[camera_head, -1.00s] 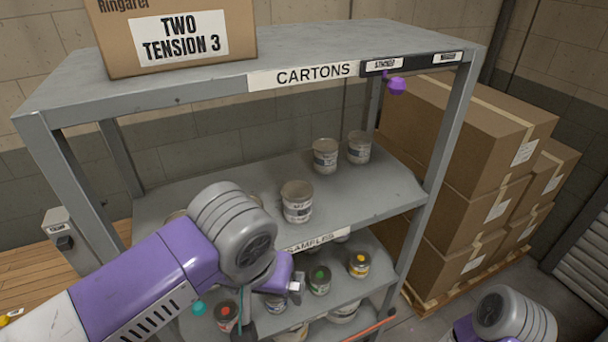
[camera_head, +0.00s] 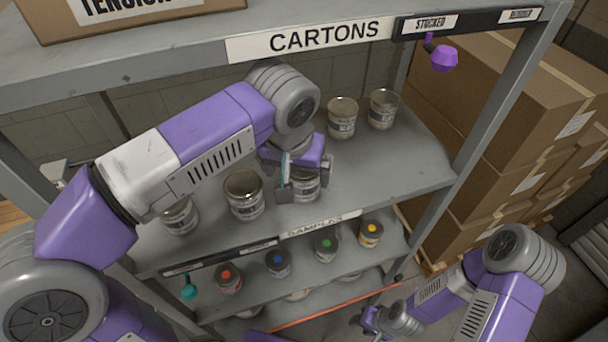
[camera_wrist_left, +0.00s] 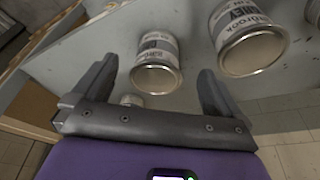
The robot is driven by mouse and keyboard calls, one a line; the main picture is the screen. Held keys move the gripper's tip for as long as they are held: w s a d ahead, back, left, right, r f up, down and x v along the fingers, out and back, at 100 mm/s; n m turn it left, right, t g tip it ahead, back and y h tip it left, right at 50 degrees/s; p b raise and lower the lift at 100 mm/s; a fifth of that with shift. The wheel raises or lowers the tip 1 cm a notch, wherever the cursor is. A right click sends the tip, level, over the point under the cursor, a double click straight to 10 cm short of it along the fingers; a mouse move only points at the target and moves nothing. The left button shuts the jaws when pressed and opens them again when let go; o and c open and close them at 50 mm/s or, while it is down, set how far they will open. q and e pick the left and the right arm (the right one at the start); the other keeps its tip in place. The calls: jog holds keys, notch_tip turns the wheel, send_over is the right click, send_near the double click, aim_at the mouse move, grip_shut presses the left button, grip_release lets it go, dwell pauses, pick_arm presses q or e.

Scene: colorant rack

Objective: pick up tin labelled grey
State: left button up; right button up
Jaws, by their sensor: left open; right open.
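Several open-topped metal tins with pale labels stand on the middle shelf (camera_head: 390,180). In the left wrist view, one tin (camera_wrist_left: 245,40) has a partly cut label whose large letters seem to end in "REY"; it stands right of the fingers. It appears to be the head view's tin (camera_head: 243,195) just left of my left gripper. My left gripper (camera_head: 304,184) is open over the shelf's front. Another tin (camera_wrist_left: 155,65) shows ahead between its fingers, its label too small to read; the gripper partly hides this tin in the head view. My right gripper (camera_head: 378,322) is low at the bottom.
Two tins (camera_head: 342,118) (camera_head: 383,108) stand further back, and one (camera_head: 180,215) stands at the left. The CARTONS shelf (camera_head: 200,60) overhangs from above. Small colour-dotted tins (camera_head: 278,263) sit on the shelf below. Stacked cartons (camera_head: 510,130) stand right of the rack.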

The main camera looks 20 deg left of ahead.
pick_arm(q)
jog(key=w, duration=0.3)
jog(key=shift+w+p, duration=0.1)
jog(key=shift+p, duration=0.2)
jog(key=shift+w+f+b, duration=0.15)
jog(key=shift+w+f, duration=0.2)
jog(key=shift+f, duration=0.2)
jog(key=shift+w+f+b, duration=0.15)
jog(key=shift+w+f, duration=0.15)
jog(key=shift+f, duration=0.6)
jog(key=c, duration=1.4)
jog(key=shift+c, duration=0.6)
jog(key=shift+r, duration=0.15)
